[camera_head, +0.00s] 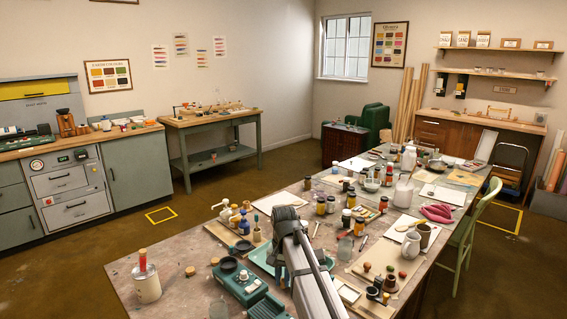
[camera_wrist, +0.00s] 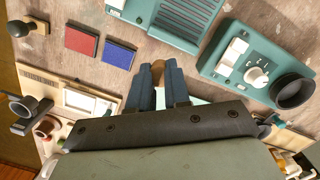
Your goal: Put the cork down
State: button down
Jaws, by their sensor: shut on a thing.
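My gripper (camera_wrist: 161,74) shows in the wrist view with its two dark blue fingers close together. They are shut on a small brown cork (camera_wrist: 157,67), whose top shows between the fingertips. The rest of the cork is hidden by the fingers. The worn table top (camera_wrist: 140,38) lies beyond the fingertips; I cannot tell how high the cork is above it. In the head view my arm reaches over the near part of the long table (camera_head: 185,245), and the held cork cannot be made out there.
A teal device with a dial and black cup (camera_wrist: 250,62) stands right of my gripper. A grilled teal device (camera_wrist: 188,14) is beyond it. A red pad (camera_wrist: 82,41), a blue pad (camera_wrist: 116,54) and a black-knobbed stamp (camera_wrist: 28,26) lie left. Bare wood shows between them.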

jog(key=s+d+n, duration=0.1)
jog(key=s+d, duration=0.1)
jog(key=d, duration=0.6)
jog(key=s+d+n, duration=0.1)
jog(key=s+d, duration=0.1)
jog(key=d, duration=0.7)
jog(key=shift+s+d+f, duration=0.2)
jog(key=shift+s, duration=0.15)
jog(key=m, duration=0.9)
send_over(356, 254)
jog(key=shift+y, duration=0.4)
jog(key=f, duration=0.9)
jog(key=shift+d, duration=0.25)
jog(key=shift+f, duration=0.1)
jog(key=c, duration=1.1)
grip_release()
